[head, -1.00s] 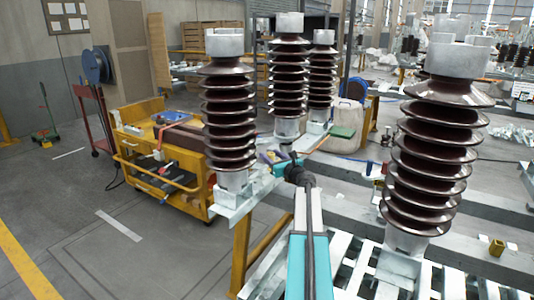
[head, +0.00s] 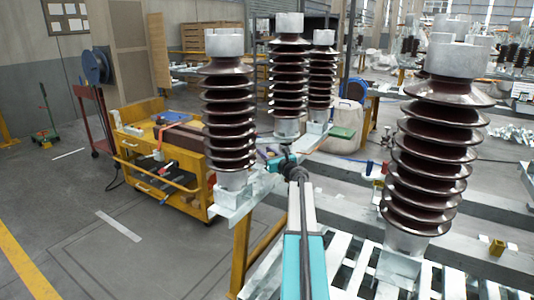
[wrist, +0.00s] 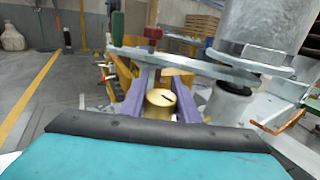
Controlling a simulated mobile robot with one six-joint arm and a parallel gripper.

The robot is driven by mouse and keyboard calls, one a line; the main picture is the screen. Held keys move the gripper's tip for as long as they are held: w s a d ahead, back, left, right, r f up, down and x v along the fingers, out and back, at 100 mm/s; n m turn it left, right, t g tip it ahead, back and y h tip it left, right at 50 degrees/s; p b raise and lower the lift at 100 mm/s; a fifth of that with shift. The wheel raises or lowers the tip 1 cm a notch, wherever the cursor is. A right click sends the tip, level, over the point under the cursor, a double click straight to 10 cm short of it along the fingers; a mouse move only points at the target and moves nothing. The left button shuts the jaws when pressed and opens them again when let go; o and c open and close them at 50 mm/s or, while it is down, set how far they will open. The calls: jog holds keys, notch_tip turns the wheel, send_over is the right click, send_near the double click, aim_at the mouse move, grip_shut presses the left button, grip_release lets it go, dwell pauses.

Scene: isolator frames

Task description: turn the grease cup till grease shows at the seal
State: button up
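A brass cup (wrist: 160,104) with a dark slot in its top shows in the wrist view; I take it for the grease cup. The purple fingers of my gripper (wrist: 161,92) stand on both sides of it with no clear gap. In the head view my gripper (head: 272,156) is by the metal bracket at the base of the left insulators, and the cup is too small to make out there. The seal and any grease cannot be made out.
A grey metal bar (wrist: 195,63) crosses just beyond the fingers, and a large insulator base (wrist: 262,35) is close on the right. A yellow tool cart (head: 160,150) stands left of the insulators (head: 229,120). Another insulator (head: 437,150) stands at the right.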

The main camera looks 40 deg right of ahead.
jog(key=c, duration=0.5)
jog(key=shift+s+d+f+m+h, duration=0.1)
jog(key=shift+m+h, duration=0.3)
jog(key=shift+h, duration=0.2)
jog(key=shift+m+g+h, duration=0.4)
jog(key=shift+h, duration=0.2)
jog(key=shift+s+d+m+g+h+b, duration=0.15)
jog(key=shift+d+m+g+h+b, duration=0.1)
jog(key=shift+m+g+h, duration=0.55)
jog(key=shift+s+d+m+g+h+b, duration=0.15)
jog(key=shift+m+g+h+b, duration=0.35)
jog(key=shift+h, duration=0.55)
jog(key=shift+s+d+m+g+h+b, duration=0.1)
jog(key=shift+d+m+g+h, duration=0.3)
jog(key=shift+m+h, duration=0.5)
jog(key=shift+g+h, duration=0.25)
jog(key=shift+g, duration=0.05)
jog(key=o, duration=1.1)
jog(key=shift+c, duration=0.2)
